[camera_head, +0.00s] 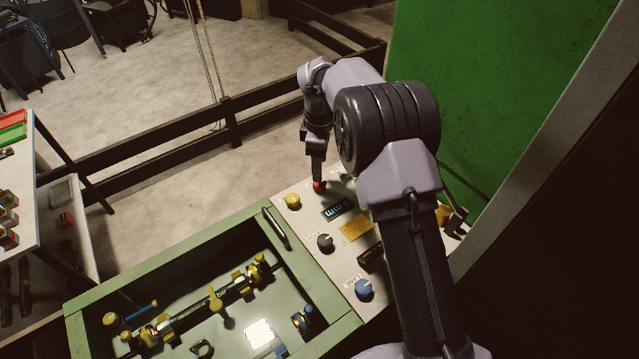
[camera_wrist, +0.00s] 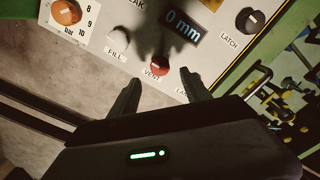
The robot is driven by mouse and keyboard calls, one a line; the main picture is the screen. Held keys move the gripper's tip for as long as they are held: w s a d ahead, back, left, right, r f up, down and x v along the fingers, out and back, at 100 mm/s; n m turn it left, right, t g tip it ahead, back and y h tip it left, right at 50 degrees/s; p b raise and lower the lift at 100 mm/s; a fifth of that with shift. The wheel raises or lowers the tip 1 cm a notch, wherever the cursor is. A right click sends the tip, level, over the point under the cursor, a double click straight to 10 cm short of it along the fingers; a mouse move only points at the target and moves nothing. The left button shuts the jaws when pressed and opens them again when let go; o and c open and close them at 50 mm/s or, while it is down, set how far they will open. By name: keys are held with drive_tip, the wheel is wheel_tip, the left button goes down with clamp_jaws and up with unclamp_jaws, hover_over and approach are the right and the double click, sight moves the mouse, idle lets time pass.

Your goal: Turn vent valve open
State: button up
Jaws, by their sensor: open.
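The vent valve is a red knob (camera_wrist: 160,64) on the pale control panel, with a VENT label beside it. It also shows in the head view (camera_head: 319,187), below my gripper's tip. My gripper (camera_wrist: 161,78) is open and empty. In the wrist view its two dark fingertips lie to the left and right of the red knob, with the knob slightly beyond them. I see no clear contact. My gripper (camera_head: 318,178) points down at the panel in the head view, partly covering the knob. The valve's turn position is hard to read.
Near the red knob are a white FILL knob (camera_wrist: 117,38), a 0 mm display (camera_wrist: 182,28), a black LATCH knob (camera_wrist: 249,20) and an orange bar dial (camera_wrist: 65,12). A yellow knob (camera_head: 292,201) stands close by. A green-framed tray (camera_head: 190,250) with fittings adjoins the panel.

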sight(320, 186)
wheel_tip(320, 186, down, 7)
drive_tip(key=shift+r+b, duration=0.15)
drive_tip(key=shift+b, duration=0.5)
clamp_jaws()
